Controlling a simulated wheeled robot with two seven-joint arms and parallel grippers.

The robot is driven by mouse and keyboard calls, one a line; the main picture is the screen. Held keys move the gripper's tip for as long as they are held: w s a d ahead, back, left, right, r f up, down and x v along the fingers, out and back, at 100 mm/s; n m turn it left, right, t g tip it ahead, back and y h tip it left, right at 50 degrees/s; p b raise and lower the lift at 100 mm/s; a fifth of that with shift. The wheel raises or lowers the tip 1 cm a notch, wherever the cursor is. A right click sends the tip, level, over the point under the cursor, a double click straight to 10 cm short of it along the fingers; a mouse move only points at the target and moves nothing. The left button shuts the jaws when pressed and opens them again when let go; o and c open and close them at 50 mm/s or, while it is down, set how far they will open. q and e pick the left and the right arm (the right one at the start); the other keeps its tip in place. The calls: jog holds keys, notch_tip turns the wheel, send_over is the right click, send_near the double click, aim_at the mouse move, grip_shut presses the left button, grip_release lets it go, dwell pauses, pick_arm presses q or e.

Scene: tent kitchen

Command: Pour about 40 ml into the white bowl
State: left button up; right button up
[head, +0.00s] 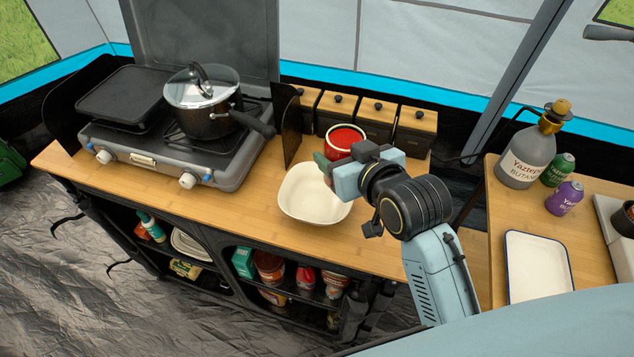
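The white bowl (312,194) sits on the wooden counter, in front of the row of drawers. It is a rounded square, and its visible inside looks empty. A red cup (344,137) with red inside stands or is held just behind and to the right of the bowl. Its lower part is hidden by my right gripper (343,160). My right gripper is at the cup's near side, over the bowl's right rim in the picture. I cannot tell whether its fingers are closed on the cup. My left gripper is not in view.
A camping stove (200,160) with a lidded black pot (205,105) stands on the left; the pot's handle points toward the bowl. Wooden-topped drawers (378,108) line the back. The right table holds a butane bottle (527,155), two cans and a white tray (538,268).

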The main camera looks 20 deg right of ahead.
jog(key=s+a+f+n+g+y+p, duration=0.3)
jog(key=s+a+f+n+y+p, duration=0.1)
jog(key=a+n+y+p, duration=0.3)
jog(key=shift+s+a+y+p, duration=0.3)
jog(key=shift+s+a+p, duration=0.3)
jog(key=shift+a+p, duration=0.95)
jog(key=shift+d+p, duration=0.35)
jog(key=shift+d, duration=0.05)
jog(key=shift+d+r+g, duration=0.1)
jog(key=shift+g, duration=0.3)
jog(key=w+m+g, duration=0.1)
jog(key=w+d+m+g+y, duration=0.1)
jog(key=m, duration=0.1)
jog(key=shift+r+b, duration=0.2)
jog(key=shift+b, duration=0.15)
jog(key=shift+w+d+m+g+y, duration=0.35)
jog(key=shift+w+m+g, duration=0.2)
jog(key=shift+m, duration=0.25)
jog(key=shift+m+g+y, duration=0.25)
jog(key=shift+m+g, duration=0.05)
jog(key=shift+g, duration=0.05)
